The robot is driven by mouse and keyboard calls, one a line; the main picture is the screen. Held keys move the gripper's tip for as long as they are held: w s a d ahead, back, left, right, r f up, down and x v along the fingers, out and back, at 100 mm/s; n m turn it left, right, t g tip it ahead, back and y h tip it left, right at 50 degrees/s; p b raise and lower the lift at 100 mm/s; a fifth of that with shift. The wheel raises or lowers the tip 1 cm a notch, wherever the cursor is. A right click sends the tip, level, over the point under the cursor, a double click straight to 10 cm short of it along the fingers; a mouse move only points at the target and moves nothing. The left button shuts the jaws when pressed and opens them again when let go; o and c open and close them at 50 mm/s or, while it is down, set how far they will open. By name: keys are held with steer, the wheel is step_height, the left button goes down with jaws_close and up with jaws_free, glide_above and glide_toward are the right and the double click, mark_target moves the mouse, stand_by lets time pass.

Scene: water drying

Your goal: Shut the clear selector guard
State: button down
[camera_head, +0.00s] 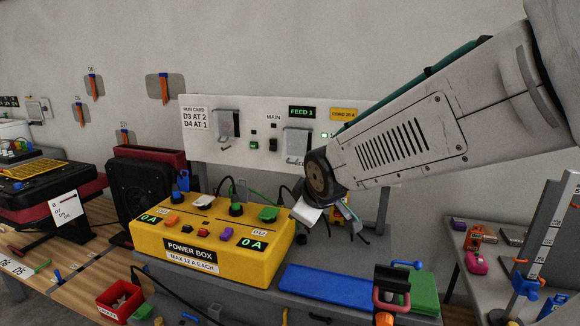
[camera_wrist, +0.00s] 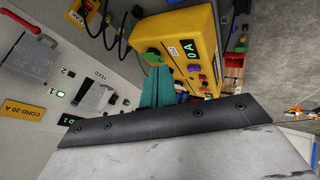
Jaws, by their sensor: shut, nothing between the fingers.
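Two clear, pale guard covers show on the white wall panel (camera_head: 350,106): a left cover (camera_head: 228,123) and a right cover (camera_head: 297,143). I cannot tell for sure which is the selector guard. In the wrist view, one clear cover (camera_wrist: 95,97) by the FEED label looks tilted out from the panel, near small buttons and a green light. Another clear cover (camera_wrist: 30,62) has a red handle beside it. My gripper (camera_wrist: 158,88) is shut and empty, with teal fingers. In the head view it hangs below the right cover, in front of the panel and apart from it.
A yellow power box (camera_head: 215,263) with knobs and 0 A displays stands below the panel, close to my gripper. A blue mat (camera_head: 335,291) and a green block (camera_head: 415,290) lie to its right. Black and green cables run behind the box. My arm hides the panel's right part.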

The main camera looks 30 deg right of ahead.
steer(key=w+d+n+t, duration=0.7)
steer(key=w+d+n, duration=0.1)
steer(key=w, duration=0.3)
steer(key=n+t, duration=0.2)
glide_toward(287, 162)
steer(key=w+a, duration=0.2)
steer(key=shift+y, duration=0.3)
steer(key=shift+w+d+f, duration=0.15)
steer(key=shift+w+d, duration=0.65)
steer(key=shift+w, duration=0.1)
steer(key=shift+w+d+f, duration=0.2)
steer(key=shift+w+d, duration=0.55)
steer(key=shift+w, duration=0.15)
